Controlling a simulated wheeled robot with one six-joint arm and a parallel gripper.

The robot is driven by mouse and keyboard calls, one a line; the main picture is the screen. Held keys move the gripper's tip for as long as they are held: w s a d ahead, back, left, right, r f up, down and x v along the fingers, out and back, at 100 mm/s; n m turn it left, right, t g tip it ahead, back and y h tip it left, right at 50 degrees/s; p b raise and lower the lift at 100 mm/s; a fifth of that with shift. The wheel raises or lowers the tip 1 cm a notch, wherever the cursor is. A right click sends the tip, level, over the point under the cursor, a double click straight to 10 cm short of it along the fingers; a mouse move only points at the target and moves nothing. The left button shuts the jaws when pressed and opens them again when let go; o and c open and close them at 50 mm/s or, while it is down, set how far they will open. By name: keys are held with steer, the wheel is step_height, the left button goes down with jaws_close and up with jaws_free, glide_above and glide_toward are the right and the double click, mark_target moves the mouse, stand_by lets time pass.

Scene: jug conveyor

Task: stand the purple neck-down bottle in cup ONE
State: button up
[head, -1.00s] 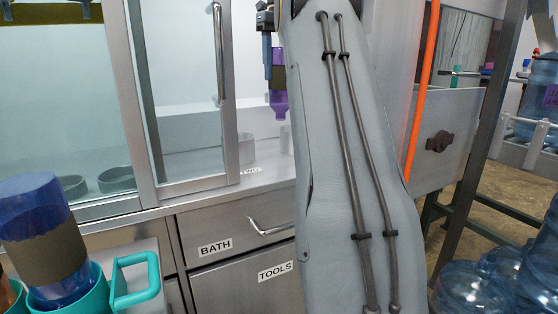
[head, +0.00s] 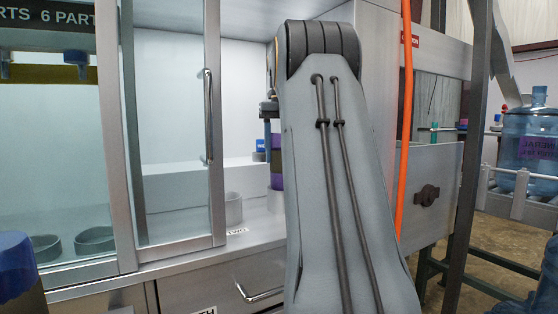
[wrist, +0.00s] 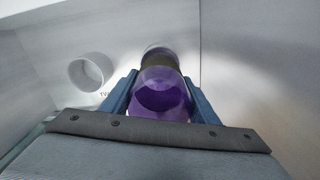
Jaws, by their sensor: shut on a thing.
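The purple bottle (head: 276,181) with its dark band is held upright on the counter side, partly hidden behind my arm in the head view. In the wrist view the bottle (wrist: 161,92) sits between the two blue fingers of my gripper (wrist: 160,100), which is shut on it. A pale cup (head: 275,202) shows just below the bottle, mostly hidden by my arm; its label is not visible. Whether the neck is inside this cup or above it, I cannot tell. The cup by the TWO label (head: 233,208) stands empty-looking to the left, also in the wrist view (wrist: 87,72).
A sliding glass door with a metal handle (head: 208,117) stands left of my arm. Two grey cups (head: 95,240) sit behind the glass. A blue-topped bottle (head: 15,265) is at the lower left. An orange pipe (head: 404,130) runs right of my arm.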

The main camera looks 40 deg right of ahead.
steer(key=shift+f, duration=1.1)
steer(key=o, duration=1)
steer(key=shift+o, duration=0.2)
step_height(320, 180, up, 11)
steer(key=shift+r, duration=0.55)
